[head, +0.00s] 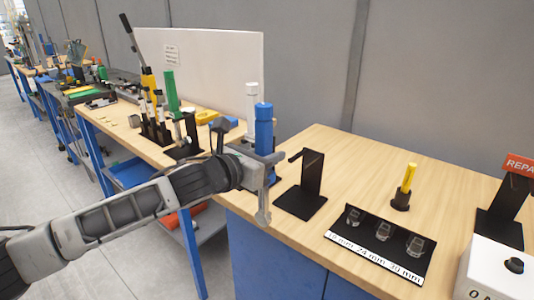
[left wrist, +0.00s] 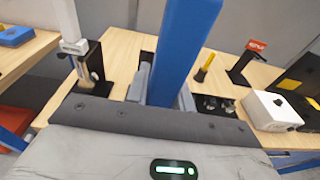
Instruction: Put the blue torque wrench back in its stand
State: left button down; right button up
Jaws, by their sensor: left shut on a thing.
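The blue torque wrench (head: 264,127) is upright in my left gripper (head: 264,168), above the near left corner of the workbench. In the left wrist view the blue wrench (left wrist: 184,45) rises between the two fingers of the left gripper (left wrist: 162,92), which is shut on it. My right gripper is not in view.
A white wrench (head: 252,102) stands close behind the blue one; its black stand (left wrist: 93,72) shows in the left wrist view. A green wrench (head: 171,92) is further left. Right are a socket tray (head: 376,262), a yellow screwdriver (head: 408,178), a red-signed stand (head: 503,208) and a white box (head: 500,268).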

pick_arm(q)
jog(key=shift+w+d+f+t, duration=0.1)
jog(key=shift+w+d+t, duration=0.05)
jog(key=shift+w, duration=0.25)
jog(key=shift+w+d+f+t, duration=0.1)
jog(key=shift+w+t, duration=0.05)
jog(key=shift+w, duration=0.2)
jog(key=x, duration=0.1)
jog(key=b+x, duration=0.1)
jog(key=x, duration=0.2)
jog(key=shift+r+b, duration=0.3)
jog(key=shift+b, duration=0.05)
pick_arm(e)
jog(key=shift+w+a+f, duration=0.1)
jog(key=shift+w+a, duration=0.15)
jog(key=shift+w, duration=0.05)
pick_arm(q)
jog(key=shift+w+d+r+p, duration=0.1)
jog(key=shift+p, duration=0.4)
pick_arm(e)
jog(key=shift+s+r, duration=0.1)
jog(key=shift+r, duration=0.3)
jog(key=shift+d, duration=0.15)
